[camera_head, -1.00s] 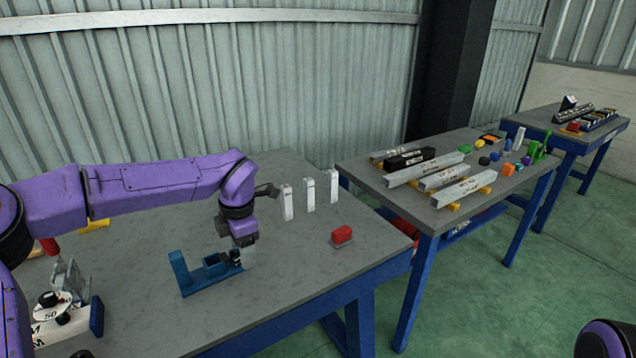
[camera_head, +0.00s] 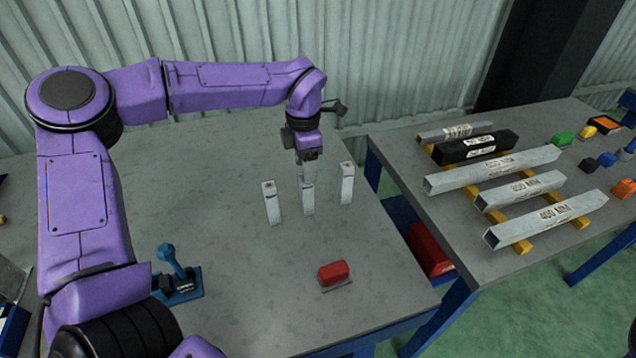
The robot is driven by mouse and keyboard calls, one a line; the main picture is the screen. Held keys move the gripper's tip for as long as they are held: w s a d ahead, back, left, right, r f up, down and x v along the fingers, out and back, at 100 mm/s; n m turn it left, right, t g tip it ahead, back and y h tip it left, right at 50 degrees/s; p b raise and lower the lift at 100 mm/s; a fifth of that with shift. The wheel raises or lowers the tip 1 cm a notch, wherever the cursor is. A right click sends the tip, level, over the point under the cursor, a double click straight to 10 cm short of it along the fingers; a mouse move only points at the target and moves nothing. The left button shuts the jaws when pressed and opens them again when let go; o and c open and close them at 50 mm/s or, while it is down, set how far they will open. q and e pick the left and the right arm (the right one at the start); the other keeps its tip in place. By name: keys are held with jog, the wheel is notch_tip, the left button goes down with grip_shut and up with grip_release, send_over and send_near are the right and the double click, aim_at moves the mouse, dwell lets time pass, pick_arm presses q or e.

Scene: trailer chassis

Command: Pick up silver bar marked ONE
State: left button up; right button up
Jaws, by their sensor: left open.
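Three silver bars stand upright in a row on the near grey table: a left one (camera_head: 271,204), a middle one (camera_head: 308,198) and a right one (camera_head: 346,186). Any markings are too small to read, so I cannot tell which is ONE. My left gripper (camera_head: 307,172) points down at the top of the middle bar and hides its upper end. Its jaws are open, and I cannot tell whether they touch the bar. My right gripper is out of view.
A red block (camera_head: 334,272) lies near the table's front edge. A blue fixture (camera_head: 180,284) sits at the left by my arm. A second table on the right carries several long bars, one of them black (camera_head: 476,147). The table between the bars and the red block is clear.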

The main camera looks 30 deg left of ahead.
aim_at(302, 178)
pick_arm(q)
jog(key=f, duration=0.1)
jog(key=s+f, duration=0.1)
jog(key=f, duration=0.1)
jog(key=shift+s+f, duration=0.1)
jog(key=shift+s, duration=0.15)
jog(key=f, duration=0.1)
jog(key=f+p, duration=0.1)
jog(key=f, duration=0.1)
jog(key=w+f, duration=0.1)
jog(key=shift+w+d+f, duration=0.1)
jog(key=shift+d+f, duration=0.15)
jog(key=shift+f, duration=0.35)
jog(key=shift+s, duration=0.25)
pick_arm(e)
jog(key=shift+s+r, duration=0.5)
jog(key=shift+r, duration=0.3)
pick_arm(q)
jog(key=shift+w, duration=0.1)
jog(key=c, duration=1.1)
